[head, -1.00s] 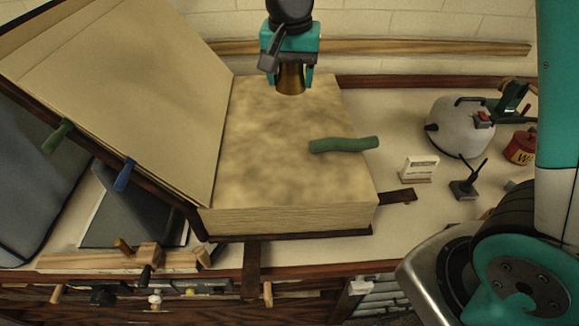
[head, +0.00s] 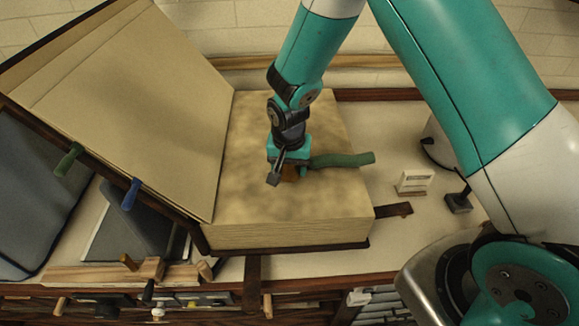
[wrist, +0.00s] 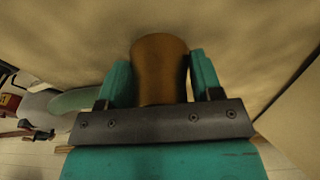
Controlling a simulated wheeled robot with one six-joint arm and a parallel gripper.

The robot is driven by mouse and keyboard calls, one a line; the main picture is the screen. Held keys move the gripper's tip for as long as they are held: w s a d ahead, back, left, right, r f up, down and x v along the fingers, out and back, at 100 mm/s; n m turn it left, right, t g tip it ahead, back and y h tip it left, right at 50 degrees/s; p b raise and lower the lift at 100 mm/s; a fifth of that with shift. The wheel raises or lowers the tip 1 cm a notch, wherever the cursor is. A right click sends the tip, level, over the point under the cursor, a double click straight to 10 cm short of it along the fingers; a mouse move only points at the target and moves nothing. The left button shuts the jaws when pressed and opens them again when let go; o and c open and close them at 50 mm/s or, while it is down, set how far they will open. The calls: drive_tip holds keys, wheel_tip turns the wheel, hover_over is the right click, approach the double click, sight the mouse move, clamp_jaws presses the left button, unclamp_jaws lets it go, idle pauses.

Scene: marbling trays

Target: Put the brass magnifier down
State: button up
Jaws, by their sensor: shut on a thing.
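My gripper (head: 288,173) is over the open book's page (head: 265,120), near its middle. In the wrist view my gripper (wrist: 160,85) has its two teal fingers on either side of a brown-gold, rounded piece (wrist: 160,62), which I take to be the brass magnifier. In the head view only a small brown bit of the magnifier (head: 289,174) shows under the fingers. The rest of it is hidden by my gripper. I cannot tell whether it touches the page.
A green curved weight (head: 345,160) lies on the page just right of my gripper and shows blurred in the wrist view. The book's raised cover (head: 130,110) slopes up at the left. A small white block (head: 414,181) and a dark stand (head: 458,202) are on the table at right. The near part of the page is bare.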

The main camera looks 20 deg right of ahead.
drive_tip(key=shift+f, duration=0.65)
drive_tip(key=shift+f, duration=0.1)
drive_tip(key=o, duration=1)
drive_tip(key=r+b, duration=0.1)
drive_tip(key=r, duration=0.2)
drive_tip(key=r+b, duration=0.1)
drive_tip(key=r, duration=0.3)
drive_tip(key=s+r+b, duration=0.1)
drive_tip(key=r, duration=0.3)
drive_tip(key=shift+s+a+r, duration=0.1)
drive_tip(key=shift+a+r, duration=0.15)
drive_tip(key=shift+a, duration=0.1)
drive_tip(key=s+a+r+n+y, duration=0.1)
drive_tip(key=s+r+n, duration=0.3)
drive_tip(key=s, duration=0.4)
drive_tip(key=s+a+r+n+y, duration=0.1)
drive_tip(key=s+r+n, duration=0.3)
drive_tip(key=s, duration=0.4)
drive_tip(key=s+a+r+n+g+y, duration=0.1)
drive_tip(key=s+a+r+n+y, duration=0.1)
drive_tip(key=s+r+n, duration=0.2)
drive_tip(key=shift+s+r+n+y, duration=0.15)
drive_tip(key=shift+s+n+y, duration=0.05)
drive_tip(key=shift+s, duration=0.75)
drive_tip(key=shift+s+r+n+y, duration=0.1)
drive_tip(key=shift+s+n+y, duration=0.1)
drive_tip(key=shift+s, duration=0.75)
